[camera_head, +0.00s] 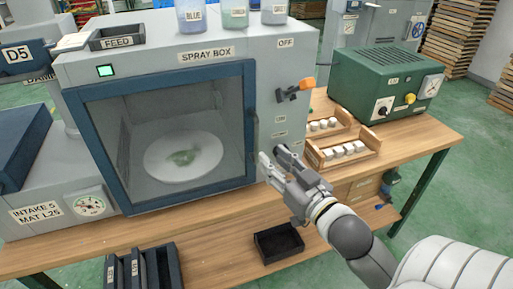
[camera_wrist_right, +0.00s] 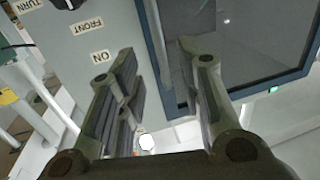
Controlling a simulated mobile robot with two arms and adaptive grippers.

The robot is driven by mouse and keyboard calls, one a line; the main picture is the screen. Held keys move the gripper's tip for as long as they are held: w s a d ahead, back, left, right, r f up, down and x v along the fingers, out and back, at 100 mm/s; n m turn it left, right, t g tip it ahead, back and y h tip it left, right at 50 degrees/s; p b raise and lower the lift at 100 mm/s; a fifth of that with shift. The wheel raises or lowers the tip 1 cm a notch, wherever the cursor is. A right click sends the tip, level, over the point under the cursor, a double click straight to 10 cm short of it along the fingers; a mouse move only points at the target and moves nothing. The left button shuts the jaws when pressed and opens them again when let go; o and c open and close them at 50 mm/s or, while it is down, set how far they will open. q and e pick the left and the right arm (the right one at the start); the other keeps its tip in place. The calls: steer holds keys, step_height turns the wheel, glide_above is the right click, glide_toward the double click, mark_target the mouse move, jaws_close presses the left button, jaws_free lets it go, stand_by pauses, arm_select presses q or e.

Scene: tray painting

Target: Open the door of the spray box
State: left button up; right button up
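The grey spray box (camera_head: 290,60) stands on the wooden bench. Its door (camera_head: 250,80), a blue frame around a clear window, is shut in the head view. A slim grey handle (camera_head: 255,134) runs upright near the door's right edge. My right gripper (camera_head: 275,157) is open at the lower right of the door, close to the handle. In the right wrist view, the open fingers (camera_wrist_right: 160,85) stand on both sides of the blue door edge (camera_wrist_right: 157,40); nothing is visibly gripped, and contact with the handle cannot be told. My left gripper is in neither view.
Behind the window lies a white round plate (camera_head: 160,165) with a green mark. An orange-tipped knob (camera_head: 300,88) sticks out from the box's right side. Wooden racks with white blocks (camera_head: 345,150) and a green unit (camera_head: 385,75) stand right. A black tray (camera_head: 278,243) sits below.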

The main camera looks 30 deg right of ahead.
mark_target(258, 145)
steer(key=w+p, duration=0.1)
steer(key=w, duration=0.6)
steer(key=shift+w+d+p, duration=0.1)
steer(key=shift+d+p, duration=0.1)
steer(key=shift+p, duration=0.1)
steer(key=shift+w, duration=0.6)
steer(key=shift+c, duration=0.2)
jaws_close()
